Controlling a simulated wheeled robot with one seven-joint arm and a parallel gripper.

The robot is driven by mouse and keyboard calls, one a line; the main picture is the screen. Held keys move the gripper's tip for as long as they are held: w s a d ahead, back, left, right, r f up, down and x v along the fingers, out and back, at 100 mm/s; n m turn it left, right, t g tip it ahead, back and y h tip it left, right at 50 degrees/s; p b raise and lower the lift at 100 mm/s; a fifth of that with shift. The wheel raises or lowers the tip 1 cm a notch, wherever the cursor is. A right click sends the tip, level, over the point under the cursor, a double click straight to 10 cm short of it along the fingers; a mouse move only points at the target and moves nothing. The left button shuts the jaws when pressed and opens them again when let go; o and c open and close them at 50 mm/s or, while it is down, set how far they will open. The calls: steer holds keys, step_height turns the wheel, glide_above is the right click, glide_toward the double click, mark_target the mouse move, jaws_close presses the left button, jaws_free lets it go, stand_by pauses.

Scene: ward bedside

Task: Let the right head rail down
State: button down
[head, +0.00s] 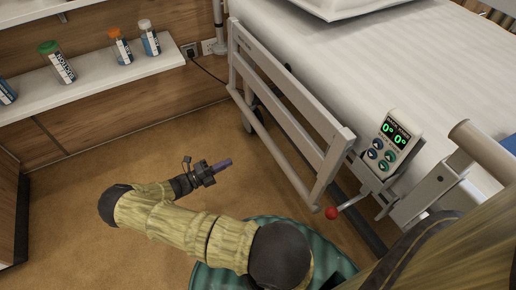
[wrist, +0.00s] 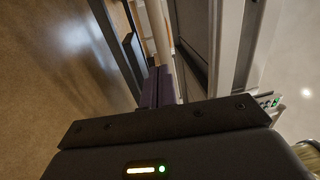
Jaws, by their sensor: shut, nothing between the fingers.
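The pale head rail (head: 290,98) runs along the near side of the bed, with several long bars between end posts. I cannot tell for sure from this angle whether it is latched. A lever with a red knob (head: 331,213) sticks out by the rail's near lower end. My gripper (head: 226,163) is left of the rail, apart from it, over the floor. Its purple fingers are shut and empty. In the wrist view the shut fingers (wrist: 157,88) point along pale and dark bars of the bed side; the red knob is not seen there.
A control box (head: 388,145) with green digits is fixed on the bed side, right of the knob. A second rail (head: 483,150) starts farther right. A green ribbed round thing (head: 262,228) is under my arm. A shelf (head: 95,85) with bottles is at the left. The brown floor (head: 90,185) is clear.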

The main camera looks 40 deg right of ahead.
steer(key=b, duration=0.5)
glide_toward(267, 145)
steer(key=d, duration=0.6)
steer(key=shift+s+d+f, duration=0.1)
steer(key=shift+s+d, duration=0.15)
steer(key=shift+d, duration=0.2)
steer(key=d, duration=0.2)
steer(key=s+d+h, duration=0.1)
steer(key=shift+d+f+g+b, duration=0.15)
steer(key=shift+f+g+b, duration=0.15)
steer(key=shift+f, duration=0.05)
steer(key=shift+d+r, duration=0.1)
steer(key=shift+d, duration=0.2)
steer(key=shift+w+a, duration=0.1)
steer(key=p+v, duration=0.3)
steer(key=v, duration=1.2)
